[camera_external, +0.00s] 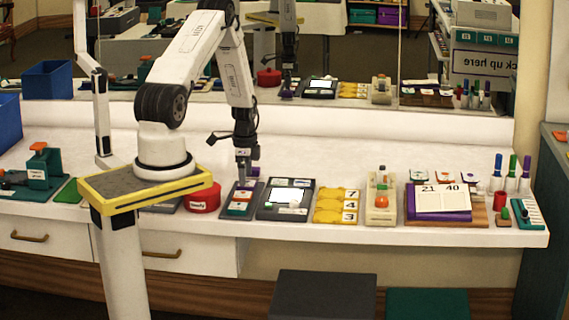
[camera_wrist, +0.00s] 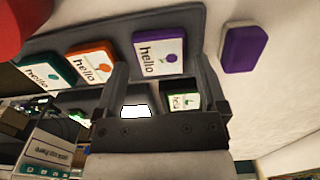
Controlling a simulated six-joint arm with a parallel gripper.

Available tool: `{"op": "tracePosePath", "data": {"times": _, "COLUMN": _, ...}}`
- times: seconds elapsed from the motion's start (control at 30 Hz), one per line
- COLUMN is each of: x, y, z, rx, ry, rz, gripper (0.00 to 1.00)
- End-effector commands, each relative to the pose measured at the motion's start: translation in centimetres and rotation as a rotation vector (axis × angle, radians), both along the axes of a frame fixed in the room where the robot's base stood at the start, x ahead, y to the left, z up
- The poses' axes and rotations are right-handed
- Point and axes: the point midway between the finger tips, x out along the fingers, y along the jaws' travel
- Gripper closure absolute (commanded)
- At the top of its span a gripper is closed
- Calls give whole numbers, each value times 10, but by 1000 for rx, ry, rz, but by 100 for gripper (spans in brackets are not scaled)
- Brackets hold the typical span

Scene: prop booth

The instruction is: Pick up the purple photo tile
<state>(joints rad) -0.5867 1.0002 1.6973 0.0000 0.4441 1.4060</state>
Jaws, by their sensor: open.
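The purple photo tile (camera_wrist: 158,52), with a white "hello" face and a purple dot, lies on a dark tray (camera_wrist: 105,30) in the wrist view. An orange tile (camera_wrist: 92,61) and a teal tile (camera_wrist: 38,74) lie in the same row to its left. My gripper (camera_wrist: 160,68) is open, its two fingers reaching toward either side of the purple tile; nothing is held. In the external view my gripper (camera_external: 243,178) points down over the far end of the tray, largely hiding the purple tile. I cannot tell whether the fingers touch it.
A plain purple block (camera_wrist: 244,48) lies just off the tray, close to the right finger. A red round container (camera_external: 203,198) stands left of the tray. A dark panel (camera_external: 285,203) lies close to its right. A mirror backs the counter.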

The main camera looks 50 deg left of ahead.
Motion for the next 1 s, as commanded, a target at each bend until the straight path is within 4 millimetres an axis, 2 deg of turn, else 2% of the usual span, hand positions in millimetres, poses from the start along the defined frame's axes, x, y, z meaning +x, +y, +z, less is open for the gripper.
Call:
{"op": "tracePosePath", "data": {"times": 0.1, "x": 0, "y": 0, "z": -13, "rx": -1, "ry": 1, "rz": 0, "gripper": 9}}
{"op": "tracePosePath", "data": {"times": 0.27, "x": 0, "y": 0, "z": -20, "rx": 0, "ry": 0, "rz": 0, "gripper": 9}}
{"op": "tracePosePath", "data": {"times": 0.8, "x": 0, "y": 0, "z": -21, "rx": 0, "ry": 0, "rz": 0, "gripper": 9}}
{"op": "tracePosePath", "data": {"times": 0.97, "x": 0, "y": 0, "z": -21, "rx": 0, "ry": 0, "rz": 0, "gripper": 60}}
{"op": "tracePosePath", "data": {"times": 1.0, "x": 0, "y": 0, "z": -21, "rx": 0, "ry": 0, "rz": 0, "gripper": 72}}
